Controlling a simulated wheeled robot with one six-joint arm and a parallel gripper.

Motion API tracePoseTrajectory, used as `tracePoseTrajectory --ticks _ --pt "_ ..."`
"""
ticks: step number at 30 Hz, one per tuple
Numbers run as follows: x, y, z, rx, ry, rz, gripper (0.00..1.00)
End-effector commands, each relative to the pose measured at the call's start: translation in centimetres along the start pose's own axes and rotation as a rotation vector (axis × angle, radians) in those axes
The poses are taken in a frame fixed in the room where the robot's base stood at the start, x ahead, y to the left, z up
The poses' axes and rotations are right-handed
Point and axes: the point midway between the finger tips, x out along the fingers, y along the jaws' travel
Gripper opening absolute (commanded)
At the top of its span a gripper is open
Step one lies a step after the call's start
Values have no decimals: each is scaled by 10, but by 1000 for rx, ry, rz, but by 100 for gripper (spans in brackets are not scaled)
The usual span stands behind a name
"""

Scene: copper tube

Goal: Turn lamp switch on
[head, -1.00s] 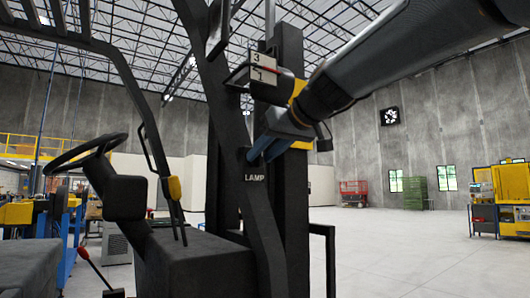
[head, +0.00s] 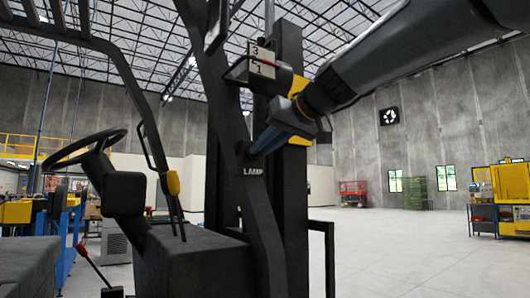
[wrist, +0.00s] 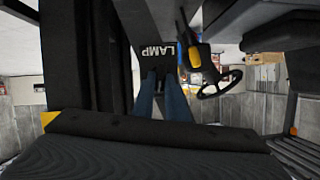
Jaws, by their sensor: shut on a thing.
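The white LAMP label (head: 253,171) is on the black slanted post (head: 257,205) of the vehicle. It also shows upside down in the wrist view (wrist: 160,50). My gripper (head: 254,153) has its blue fingertips at the post just above the label. In the wrist view, the fingers (wrist: 161,75) straddle a small dark part beside the label and are shut on it. This looks like the lamp switch, but the fingers mostly hide it, and I cannot tell its position.
A steering wheel (head: 85,150) and a lever with a yellow part (head: 173,183) stand to the left. A black and yellow mast (head: 292,150) is close behind my gripper. A small card with numbers (head: 261,62) hangs above. The floor at right is open.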

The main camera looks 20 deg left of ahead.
Motion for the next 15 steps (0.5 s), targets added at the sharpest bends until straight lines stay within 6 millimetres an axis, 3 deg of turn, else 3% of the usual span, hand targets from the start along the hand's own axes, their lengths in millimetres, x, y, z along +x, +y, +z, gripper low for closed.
tracePoseTrajectory --ticks 15 --pt "2 7 2 442 3 -184 0"
